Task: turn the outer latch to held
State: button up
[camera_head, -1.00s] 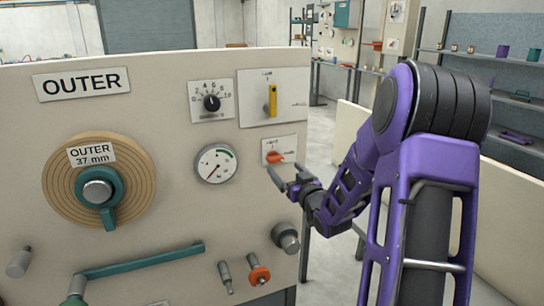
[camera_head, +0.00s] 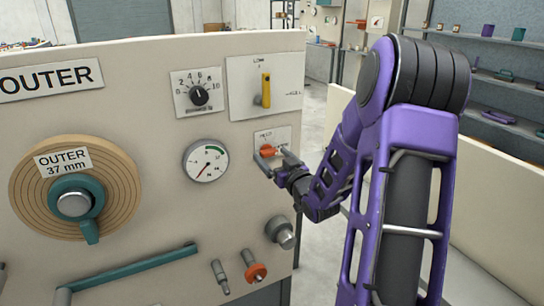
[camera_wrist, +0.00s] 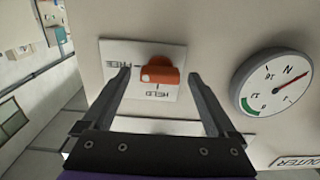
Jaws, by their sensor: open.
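The outer latch (camera_head: 266,147) is a small orange lever on a white plate at the right side of the panel. In the wrist view the orange lever (camera_wrist: 161,72) lies sideways, level with the FREE mark on the plate; the HELD mark is on the plate's side nearer my gripper. My gripper (camera_head: 273,157) is open at the latch. In the wrist view its fingers (camera_wrist: 159,76) stand on either side of the lever, with a gap visible on both sides. Whether the tips reach past the lever's face is hard to tell.
A pressure gauge (camera_head: 206,161) sits left of the latch, and a yellow lever (camera_head: 266,89) on its own plate is above. A grey knob (camera_head: 281,232) projects below. The teal-hubbed OUTER reel (camera_head: 118,190) is at left. Free space lies beyond the panel's right edge.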

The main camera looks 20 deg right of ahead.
jog(key=c, duration=1.4)
jog(key=shift+o, duration=0.2)
jog(key=shift+f+b, duration=0.1)
jog(key=shift+b, duration=0.5)
jog(key=n+b, duration=0.6)
jog(key=b, duration=0.2)
jog(key=shift+n, duration=0.4)
jog(key=n, duration=0.5)
jog(key=shift+b, duration=0.3)
jog(key=n, duration=0.6)
